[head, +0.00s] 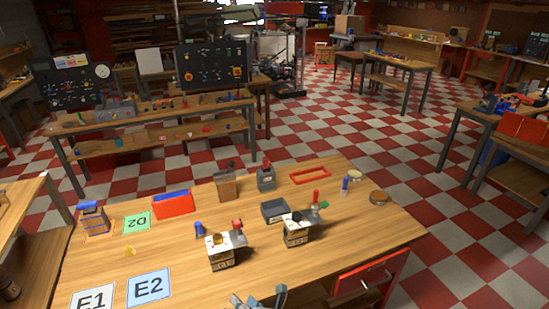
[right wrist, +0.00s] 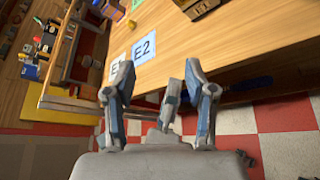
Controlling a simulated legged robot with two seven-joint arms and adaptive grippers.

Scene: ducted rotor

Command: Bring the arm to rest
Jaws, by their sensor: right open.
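My right gripper (head: 259,298) shows at the bottom edge of the head view, at the front edge of the wooden table (head: 330,262). Only its blue-grey fingers show there. In the right wrist view the gripper (right wrist: 152,85) is open, its fingers spread apart with nothing between them. Beyond its fingers lie the table edge and the checkered floor. My left gripper is not in view.
The table carries mats E1 (head: 93,299), E2 (head: 149,287) and D2 (head: 137,222). A red drawer (head: 372,279) is at the front right.

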